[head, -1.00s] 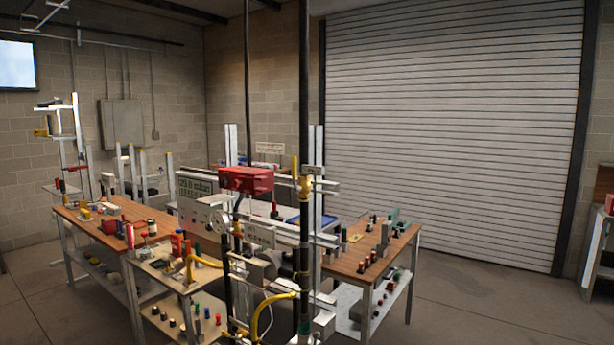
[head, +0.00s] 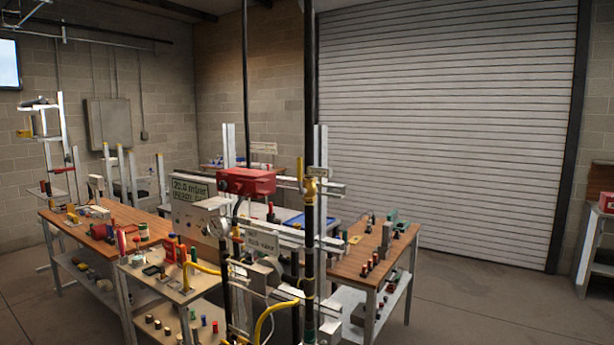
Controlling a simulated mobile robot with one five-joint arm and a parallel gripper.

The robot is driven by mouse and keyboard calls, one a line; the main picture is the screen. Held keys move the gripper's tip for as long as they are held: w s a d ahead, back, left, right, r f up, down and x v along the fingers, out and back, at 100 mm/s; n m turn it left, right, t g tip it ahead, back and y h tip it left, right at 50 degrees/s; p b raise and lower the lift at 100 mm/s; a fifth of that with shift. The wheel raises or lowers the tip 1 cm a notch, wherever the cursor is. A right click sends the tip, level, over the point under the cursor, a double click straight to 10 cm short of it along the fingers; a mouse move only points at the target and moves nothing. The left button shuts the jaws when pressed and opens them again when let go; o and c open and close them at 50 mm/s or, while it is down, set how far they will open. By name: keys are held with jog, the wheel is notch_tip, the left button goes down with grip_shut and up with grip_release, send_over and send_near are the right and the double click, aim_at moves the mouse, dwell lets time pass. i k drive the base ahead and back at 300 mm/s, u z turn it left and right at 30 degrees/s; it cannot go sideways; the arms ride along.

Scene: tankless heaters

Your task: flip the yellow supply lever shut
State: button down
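A yellow lever (head: 300,172) stands upright beside a dark vertical pipe, next to a brass valve body (head: 312,189) on that pipe in the head view. The lever looks roughly parallel to the pipe. A small tag sits by the valve, too small to read. My gripper cannot be made out in this view, and nothing is seen touching the lever.
Yellow hoses (head: 270,318) curve below. Wooden benches (head: 120,218) with many small items flank the rig. Open floor (head: 470,285) lies at right.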

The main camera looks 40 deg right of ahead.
aim_at(302, 191)
jog(key=i, duration=0.85)
jog(key=u, duration=0.05)
